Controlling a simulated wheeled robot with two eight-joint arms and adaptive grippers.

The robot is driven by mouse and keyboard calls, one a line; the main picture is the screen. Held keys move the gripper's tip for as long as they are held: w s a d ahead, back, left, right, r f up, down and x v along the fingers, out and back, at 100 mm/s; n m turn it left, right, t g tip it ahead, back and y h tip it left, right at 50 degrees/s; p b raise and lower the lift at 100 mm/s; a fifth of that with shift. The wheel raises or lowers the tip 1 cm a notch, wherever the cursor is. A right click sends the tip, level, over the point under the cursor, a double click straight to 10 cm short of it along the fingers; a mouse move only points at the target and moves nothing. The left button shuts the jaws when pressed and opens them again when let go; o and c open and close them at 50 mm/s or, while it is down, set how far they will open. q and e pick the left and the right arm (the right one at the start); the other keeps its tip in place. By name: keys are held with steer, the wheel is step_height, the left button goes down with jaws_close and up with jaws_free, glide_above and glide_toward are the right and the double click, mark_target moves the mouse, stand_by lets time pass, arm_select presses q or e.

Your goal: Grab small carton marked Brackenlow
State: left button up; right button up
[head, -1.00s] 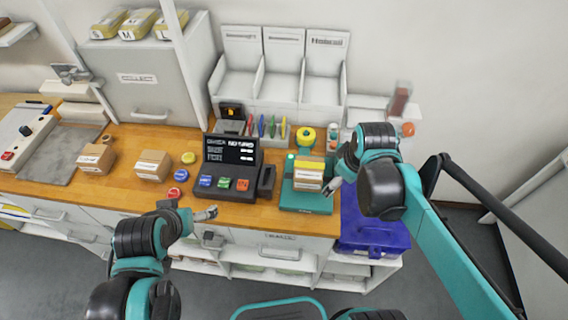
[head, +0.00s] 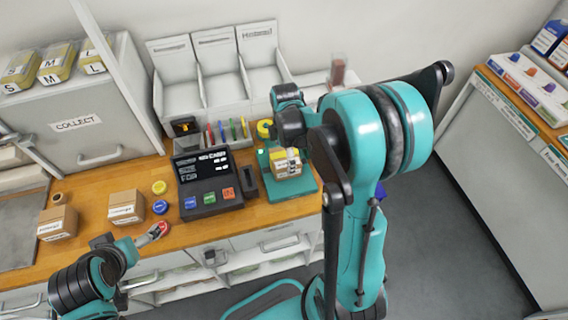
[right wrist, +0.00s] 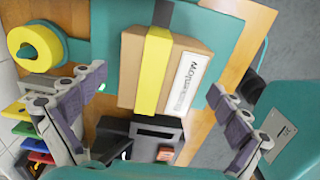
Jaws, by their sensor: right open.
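A small brown carton (right wrist: 165,72) with a yellow band lies on a teal plate (right wrist: 225,40) in the right wrist view. Its white label ends in "low"; the rest is hard to read. In the head view the carton (head: 286,163) sits on the teal stand, partly covered by my right arm. My right gripper (right wrist: 158,84) is open and empty, with its fingers apart on either side of the carton's near end. My left gripper (head: 153,235) hangs at the counter's front edge, near a red round piece; its jaw opening is too small to judge.
Two other brown cartons (head: 126,207) (head: 58,222) stand on the counter (head: 95,185) at left. A dark display unit (head: 208,183) with coloured keys stands left of the stand.

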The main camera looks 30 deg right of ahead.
step_height(320, 180, down, 2)
steer(key=shift+f, duration=0.1)
steer(key=shift+c, duration=0.3)
steer(key=c, duration=1.3)
